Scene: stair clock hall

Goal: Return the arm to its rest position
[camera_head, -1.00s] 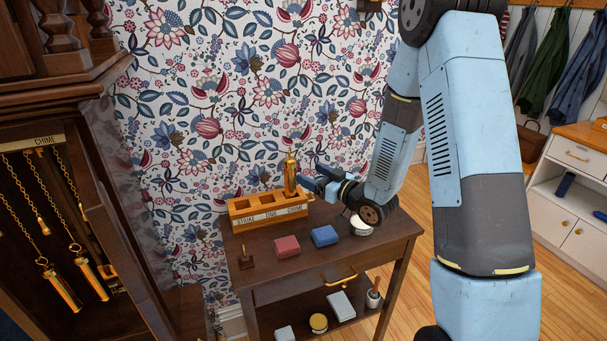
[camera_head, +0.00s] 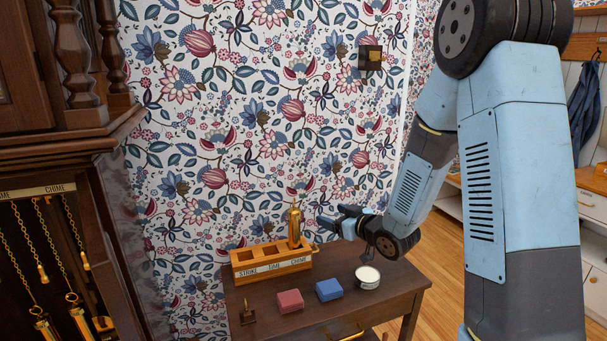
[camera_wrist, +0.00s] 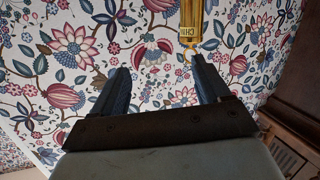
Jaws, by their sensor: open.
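My gripper (camera_head: 336,222) is open and empty beside the wooden weight rack on the small table, to the right of the brass weight. In the wrist view, both fingers of my gripper (camera_wrist: 158,90) are apart, with only wallpaper between them. The brass weight (camera_head: 295,226) stands upright in the right slot of the rack (camera_head: 271,267), the slot marked CHIME. The weight also shows at the top of the wrist view (camera_wrist: 192,18), just beyond the right finger, its label partly readable. My arm runs from the gripper up along the right side of the head view.
The table (camera_head: 255,312) also holds a red block (camera_head: 290,301), a blue block (camera_head: 329,290), a round white-topped tin (camera_head: 367,277) and a small brown stand (camera_head: 247,314). The clock case (camera_head: 110,240) with hanging chains stands at left. A white cabinet (camera_head: 590,215) is at right.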

